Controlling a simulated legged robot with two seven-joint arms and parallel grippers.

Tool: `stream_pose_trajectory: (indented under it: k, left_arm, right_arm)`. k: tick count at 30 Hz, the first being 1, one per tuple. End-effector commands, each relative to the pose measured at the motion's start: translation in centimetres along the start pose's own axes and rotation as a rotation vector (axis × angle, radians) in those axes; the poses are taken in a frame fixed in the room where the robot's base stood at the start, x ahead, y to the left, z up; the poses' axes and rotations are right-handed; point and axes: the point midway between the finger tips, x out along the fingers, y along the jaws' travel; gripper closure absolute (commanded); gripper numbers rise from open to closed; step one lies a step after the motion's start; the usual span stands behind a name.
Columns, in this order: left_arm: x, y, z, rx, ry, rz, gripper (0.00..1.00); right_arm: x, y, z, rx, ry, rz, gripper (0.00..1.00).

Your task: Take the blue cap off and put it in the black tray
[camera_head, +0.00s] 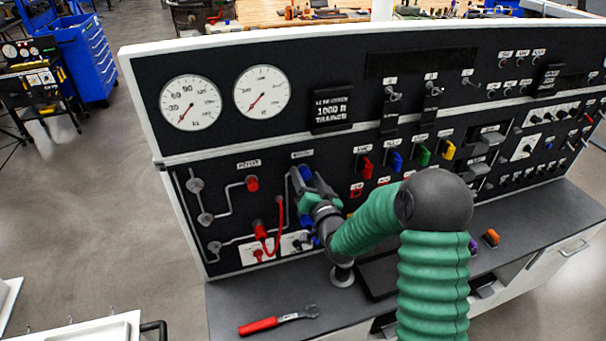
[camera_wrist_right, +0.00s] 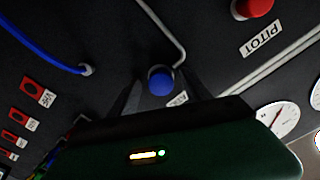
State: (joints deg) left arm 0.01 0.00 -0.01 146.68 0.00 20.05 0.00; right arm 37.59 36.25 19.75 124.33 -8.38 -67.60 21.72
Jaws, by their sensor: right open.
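The blue cap (camera_head: 306,173) sits on the upright black panel, at the end of a grey pipe line. It also shows in the right wrist view (camera_wrist_right: 160,80), round and facing the camera. My right gripper (camera_head: 311,184) is at the cap. In the wrist view its open fingers (camera_wrist_right: 162,92) stand on either side of the cap; I cannot tell whether they touch it. The black tray (camera_head: 378,293) lies on the bench below the panel, partly hidden by my right arm. My left gripper is not in view.
A red cap (camera_head: 252,184) sits left of the blue one, with a red hose (camera_head: 279,215) below. A red-handled wrench (camera_head: 278,320) lies on the bench front left. An orange piece (camera_head: 491,238) lies farther right. Gauges (camera_head: 262,92) and switches cover the panel.

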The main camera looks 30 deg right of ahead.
Motion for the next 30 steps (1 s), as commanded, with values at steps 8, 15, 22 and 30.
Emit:
stream_pose_trajectory:
  k: [8, 15, 22, 30]
  left_arm:
    - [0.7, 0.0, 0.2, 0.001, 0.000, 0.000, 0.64]
    - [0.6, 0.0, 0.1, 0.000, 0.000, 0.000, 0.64]
    - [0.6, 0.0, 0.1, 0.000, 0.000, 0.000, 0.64]
    - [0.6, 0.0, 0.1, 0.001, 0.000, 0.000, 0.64]
  right_arm:
    - [0.0, 0.7, 0.1, -0.003, 0.001, 0.001, 0.44]
    - [0.0, 0.6, 0.1, -0.003, 0.000, 0.000, 0.44]
    - [-0.1, -0.2, 0.0, -0.002, 0.001, -0.001, 0.44]
    - [0.0, -0.3, 0.1, -0.002, 0.000, 0.000, 0.46]
